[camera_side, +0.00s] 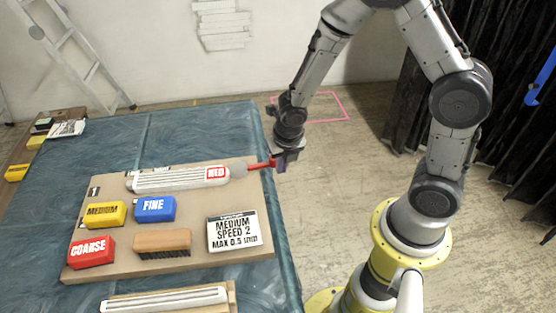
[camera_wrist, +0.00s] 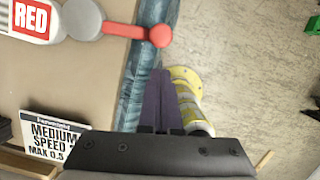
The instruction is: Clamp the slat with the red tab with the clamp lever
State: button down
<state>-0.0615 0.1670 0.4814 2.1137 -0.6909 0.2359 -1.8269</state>
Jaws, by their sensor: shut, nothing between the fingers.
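The slat (camera_side: 180,180) with a red tab marked RED (camera_side: 216,173) lies along the back of the brown board. The tab also shows at the top left of the wrist view (camera_wrist: 31,18). At its right end is the clamp lever (camera_side: 262,164), with a grey round hub and a red arm. The arm ends in a red ball knob (camera_wrist: 160,35) that juts past the board's edge. My gripper (camera_side: 281,170) is at the lever's outer end; its purple fingers (camera_wrist: 162,75) are shut and empty. In the wrist view, the fingertips appear just below the knob; contact cannot be told.
The board (camera_side: 195,215) bears a yellow MEDIUM block (camera_side: 105,214), blue FINE block (camera_side: 155,209), red COARSE block (camera_side: 91,252), brush (camera_side: 162,243) and sign (camera_side: 233,232). Another pale slat (camera_side: 165,300) lies in front.

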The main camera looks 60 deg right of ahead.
jog(key=s+v, duration=0.1)
jog(key=v, duration=0.9)
jog(key=shift+s+a, duration=0.15)
jog(key=shift+a, duration=0.15)
